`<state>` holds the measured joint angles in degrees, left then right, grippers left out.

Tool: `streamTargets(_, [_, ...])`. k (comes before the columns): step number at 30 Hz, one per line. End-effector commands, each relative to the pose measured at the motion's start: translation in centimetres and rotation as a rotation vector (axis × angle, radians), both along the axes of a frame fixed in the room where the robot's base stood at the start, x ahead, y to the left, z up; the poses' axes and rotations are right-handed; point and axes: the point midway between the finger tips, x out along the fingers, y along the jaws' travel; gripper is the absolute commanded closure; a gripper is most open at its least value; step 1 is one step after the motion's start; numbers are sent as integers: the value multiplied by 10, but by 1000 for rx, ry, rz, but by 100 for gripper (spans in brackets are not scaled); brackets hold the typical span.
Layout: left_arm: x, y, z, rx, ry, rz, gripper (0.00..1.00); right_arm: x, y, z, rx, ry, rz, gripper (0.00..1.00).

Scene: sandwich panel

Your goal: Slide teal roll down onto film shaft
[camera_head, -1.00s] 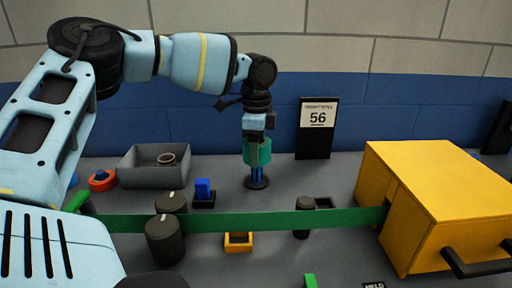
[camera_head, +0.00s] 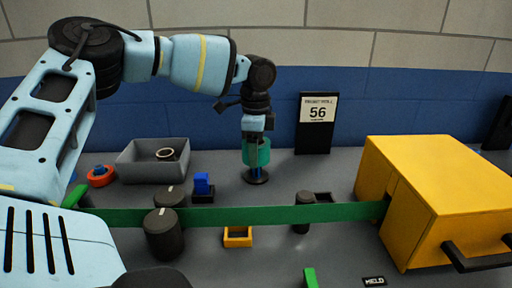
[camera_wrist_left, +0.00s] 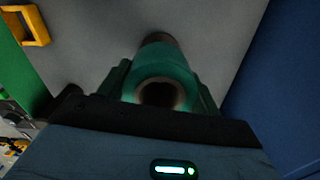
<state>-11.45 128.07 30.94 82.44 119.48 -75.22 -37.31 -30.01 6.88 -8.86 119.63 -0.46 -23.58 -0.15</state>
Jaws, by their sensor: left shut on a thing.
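My left gripper (camera_head: 254,138) points down from above and is shut on the roll. In the left wrist view the teal roll (camera_wrist_left: 164,72) sits between the fingers, its end ring and dark bore facing the camera. The shaft inside the bore is too dark to make out. My right gripper is not in view.
A grey bin (camera_head: 128,164) with a ring stands left, beside a red round button (camera_head: 101,175). A blue block (camera_head: 202,184) is near the shaft. A green band (camera_head: 235,214) runs across in front, past dark rollers (camera_head: 164,234) to a yellow box (camera_head: 425,190). A yellow tray (camera_head: 238,243) lies in front.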

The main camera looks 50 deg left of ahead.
Motion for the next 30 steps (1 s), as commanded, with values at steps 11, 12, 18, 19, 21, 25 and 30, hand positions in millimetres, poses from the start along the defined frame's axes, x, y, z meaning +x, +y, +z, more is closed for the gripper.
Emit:
streamTargets(11, [0, 0, -3, 0, -1, 0, 61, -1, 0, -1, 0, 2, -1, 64])
streamTargets(12, [0, 0, -3, 0, -1, 0, 61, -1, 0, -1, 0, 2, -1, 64])
streamTargets(18, [0, 0, -7, -1, -1, 0, 61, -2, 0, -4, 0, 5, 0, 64])
streamTargets(19, [0, 0, -8, -1, -1, 0, 61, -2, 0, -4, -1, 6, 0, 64])
streamTargets(21, [0, 0, -11, 0, 0, 0, 61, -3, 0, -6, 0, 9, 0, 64])
streamTargets(25, [0, 0, -17, -1, 1, 0, 61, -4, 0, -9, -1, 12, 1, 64])
streamTargets(30, [0, 0, -24, -1, 1, 0, 61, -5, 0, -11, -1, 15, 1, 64])
